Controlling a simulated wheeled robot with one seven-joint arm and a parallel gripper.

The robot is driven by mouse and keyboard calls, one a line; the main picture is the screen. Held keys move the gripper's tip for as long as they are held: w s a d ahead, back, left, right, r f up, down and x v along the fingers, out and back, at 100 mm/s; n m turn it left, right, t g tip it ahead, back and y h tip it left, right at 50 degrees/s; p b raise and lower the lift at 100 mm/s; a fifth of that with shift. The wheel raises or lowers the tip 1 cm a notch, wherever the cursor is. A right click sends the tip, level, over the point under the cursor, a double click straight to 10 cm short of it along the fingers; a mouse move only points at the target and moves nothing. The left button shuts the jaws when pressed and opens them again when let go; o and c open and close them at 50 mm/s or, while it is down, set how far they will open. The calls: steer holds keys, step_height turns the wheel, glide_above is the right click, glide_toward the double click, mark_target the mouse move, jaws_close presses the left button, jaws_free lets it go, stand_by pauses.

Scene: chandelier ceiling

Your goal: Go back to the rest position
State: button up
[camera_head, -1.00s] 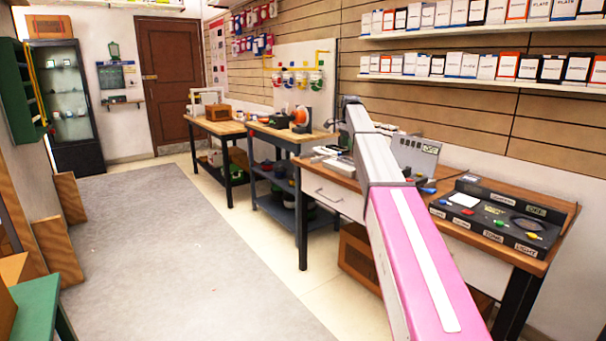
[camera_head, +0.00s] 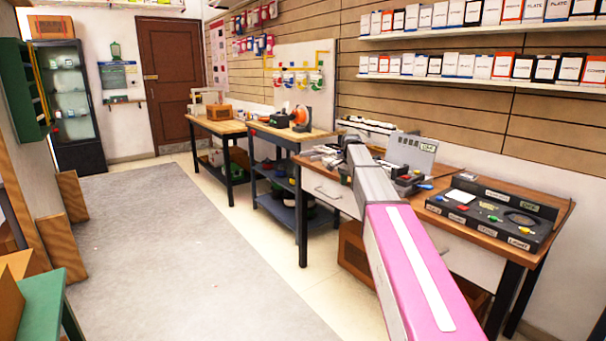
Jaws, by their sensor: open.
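My pink and grey arm reaches from the bottom right of the head view up to the workbench area. Its grey far end lies in front of the right workbench (camera_head: 462,255). My gripper is not visible; the arm hides whatever lies beyond its far end. No object of the task itself is named or seen.
A black panel (camera_head: 487,232) with coloured parts and a grey upright box (camera_head: 411,152) stand on the right workbench. Two more benches (camera_head: 290,134) (camera_head: 217,127) run toward the brown door (camera_head: 170,83). A green table (camera_head: 38,300) is at lower left. The grey floor mat (camera_head: 190,250) is clear.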

steer(key=s+f+n, duration=0.3)
steer(key=s+f, duration=0.6)
steer(key=s, duration=0.3)
steer(key=s+f+n, duration=0.4)
steer(key=s+f, duration=0.5)
steer(key=s, duration=0.4)
steer(key=s+f+n, duration=0.3)
steer(key=s+f, duration=0.6)
steer(key=s, duration=0.3)
steer(key=shift+s+a+n, duration=0.15)
steer(key=shift+a+n, duration=0.1)
steer(key=shift+n, duration=0.05)
